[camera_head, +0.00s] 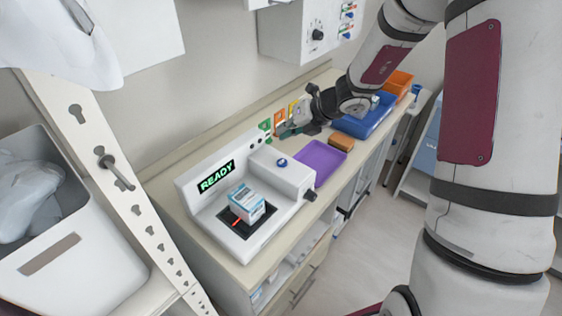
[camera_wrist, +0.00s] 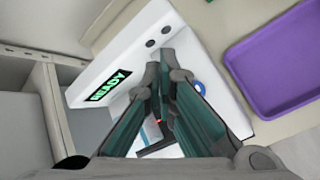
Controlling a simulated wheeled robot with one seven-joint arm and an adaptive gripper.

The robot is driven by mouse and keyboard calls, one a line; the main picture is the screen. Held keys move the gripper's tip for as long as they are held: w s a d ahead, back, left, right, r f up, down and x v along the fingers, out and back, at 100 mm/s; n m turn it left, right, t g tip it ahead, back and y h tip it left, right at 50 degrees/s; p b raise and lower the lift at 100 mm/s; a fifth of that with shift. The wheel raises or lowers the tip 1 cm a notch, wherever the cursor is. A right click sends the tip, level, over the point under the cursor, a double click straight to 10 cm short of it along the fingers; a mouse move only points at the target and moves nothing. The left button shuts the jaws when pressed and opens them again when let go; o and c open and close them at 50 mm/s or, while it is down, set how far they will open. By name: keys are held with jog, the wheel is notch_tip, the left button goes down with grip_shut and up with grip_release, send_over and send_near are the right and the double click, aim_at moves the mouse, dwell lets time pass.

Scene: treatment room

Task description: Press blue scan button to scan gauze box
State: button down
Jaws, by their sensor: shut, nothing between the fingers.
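The white scanner (camera_head: 228,188) stands on the counter, and its display (camera_head: 217,177) reads READY in green. The gauze box (camera_head: 246,202), white and blue, sits on the scanner's black pad (camera_head: 233,221), with a red light mark beside it. The blue scan button (camera_head: 282,163) is on top of the raised white block at the scanner's right. My gripper (camera_head: 284,132) is shut and empty, behind and above the button and apart from it. In the wrist view my gripper (camera_wrist: 166,70) covers much of the scanner, and part of the blue button (camera_wrist: 199,88) shows beside the right finger.
A purple tray (camera_head: 318,160) lies right of the scanner, with a brown-orange block (camera_head: 341,142) behind it. Blue (camera_head: 368,122) and orange (camera_head: 399,82) bins stand farther along the counter. A wall-mounted box (camera_head: 300,32) hangs above. A slotted white post (camera_head: 110,170) stands at the left.

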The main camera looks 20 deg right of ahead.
jog(key=b, duration=0.3)
send_over(284, 160)
notch_tip(284, 160, down, 5)
jog(key=shift+w+r, duration=0.1)
jog(key=shift+f+b, duration=0.55)
jog(key=shift+f, duration=0.5)
jog(key=shift+f, duration=0.1)
dwell(0.3)
jog(key=shift+f, duration=0.3)
jog(key=shift+s+f+b, duration=0.2)
jog(key=shift+f+b, duration=0.25)
jog(key=shift+b, duration=0.1)
dwell(0.6)
jog(key=shift+r, duration=0.1)
jog(key=shift+r+p, duration=0.7)
jog(key=shift+r, duration=0.05)
